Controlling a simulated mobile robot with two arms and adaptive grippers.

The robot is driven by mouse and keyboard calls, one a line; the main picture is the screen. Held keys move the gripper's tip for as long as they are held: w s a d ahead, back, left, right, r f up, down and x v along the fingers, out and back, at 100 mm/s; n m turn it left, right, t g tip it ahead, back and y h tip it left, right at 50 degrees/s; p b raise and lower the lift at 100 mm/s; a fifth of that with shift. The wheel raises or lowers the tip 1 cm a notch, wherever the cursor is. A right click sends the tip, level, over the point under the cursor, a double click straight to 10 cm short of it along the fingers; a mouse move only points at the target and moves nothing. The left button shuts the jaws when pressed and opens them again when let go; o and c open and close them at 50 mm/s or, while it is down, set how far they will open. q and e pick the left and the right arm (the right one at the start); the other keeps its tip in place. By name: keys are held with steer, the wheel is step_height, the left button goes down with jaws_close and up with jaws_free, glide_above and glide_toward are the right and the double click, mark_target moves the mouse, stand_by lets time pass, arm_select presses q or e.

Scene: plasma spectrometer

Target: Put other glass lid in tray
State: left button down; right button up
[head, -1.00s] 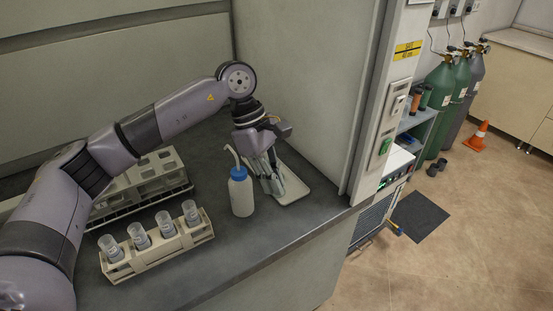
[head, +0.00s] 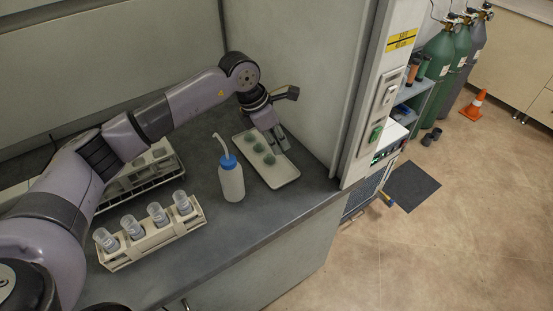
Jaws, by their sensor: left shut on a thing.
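The white tray (head: 285,182) lies on the dark bench by the cabinet's right side wall. My left gripper (head: 283,143) is over the tray's back right part, to the right of the row, fingers pointing down. It is shut on a glass lid, which is small and mostly hidden between the fingertips. I cannot tell whether that lid touches the tray. My right gripper is not in view.
A wash bottle (head: 232,182) with a blue cap stands left of the tray, close to it. A rack with several capped vials (head: 152,230) stands in front left. Another rack (head: 140,180) sits behind it, partly behind my left arm.

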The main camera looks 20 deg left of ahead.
arm_select(q)
step_height(320, 180, down, 4)
steer(key=shift+f+p, duration=0.2)
steer(key=shift+p, duration=0.2)
steer(key=shift+f, duration=0.55)
step_height(320, 180, down, 3)
steer(key=shift+f+p, duration=0.2)
steer(key=shift+p, duration=0.35)
steer(key=shift+f, duration=0.3)
steer(key=c, duration=1.6)
jaws_free()
steer(key=shift+r, duration=0.1)
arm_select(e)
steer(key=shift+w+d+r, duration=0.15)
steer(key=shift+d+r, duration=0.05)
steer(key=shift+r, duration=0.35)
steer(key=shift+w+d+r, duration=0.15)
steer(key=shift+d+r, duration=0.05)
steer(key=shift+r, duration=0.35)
arm_select(q)
steer(key=shift+r, duration=0.1)
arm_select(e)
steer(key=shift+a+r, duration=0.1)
